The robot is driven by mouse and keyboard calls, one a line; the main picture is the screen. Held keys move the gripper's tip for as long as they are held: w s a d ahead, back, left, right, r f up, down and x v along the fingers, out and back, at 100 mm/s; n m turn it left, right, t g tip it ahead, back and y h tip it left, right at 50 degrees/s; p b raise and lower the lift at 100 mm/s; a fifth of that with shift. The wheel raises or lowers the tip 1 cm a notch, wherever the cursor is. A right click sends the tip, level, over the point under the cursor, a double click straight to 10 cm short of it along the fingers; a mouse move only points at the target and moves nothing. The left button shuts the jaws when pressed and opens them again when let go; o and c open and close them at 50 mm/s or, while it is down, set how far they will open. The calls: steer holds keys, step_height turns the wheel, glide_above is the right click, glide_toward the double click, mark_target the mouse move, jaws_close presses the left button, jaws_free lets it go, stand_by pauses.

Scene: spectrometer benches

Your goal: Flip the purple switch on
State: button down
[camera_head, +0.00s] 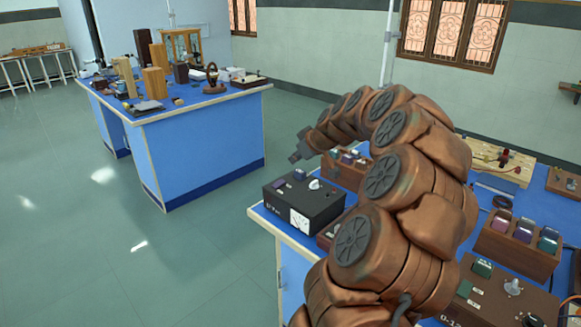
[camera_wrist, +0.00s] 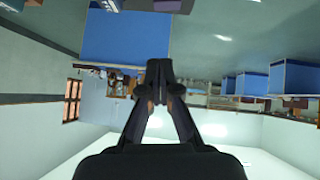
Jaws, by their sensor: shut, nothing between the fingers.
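A black box (camera_head: 302,207) with a white meter on its front stands on the near blue bench. On its top are a small purple switch-like part (camera_head: 279,184), a second dark bluish part (camera_head: 300,174) and a pale knob (camera_head: 315,184). I cannot tell whether the purple part is on or off. My gripper (camera_head: 295,157) is above and behind the box, apart from it, pointing left. In the wrist view my gripper (camera_wrist: 159,68) is shut and empty; the purple part cannot be made out there.
Close behind the black box is a brown box (camera_head: 344,172) with small coloured parts. A wooden rack (camera_head: 518,248) with coloured parts and a brown box (camera_head: 497,297) with a knob stand at right. Another blue bench (camera_head: 208,145) holds wooden blocks and instruments. Open floor (camera_head: 90,230) lies left.

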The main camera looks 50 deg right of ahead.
steer(key=p, duration=0.2)
glide_above(279, 180)
steer(key=s+a, duration=0.1)
steer(key=s, duration=0.2)
step_height(279, 180, down, 6)
steer(key=shift+w+f, duration=0.15)
steer(key=shift+f, duration=0.05)
steer(key=f+p, duration=0.1)
steer(key=f, duration=0.2)
steer(key=shift+d, duration=0.2)
steer(key=shift+f, duration=0.55)
steer(key=shift+d, duration=0.1)
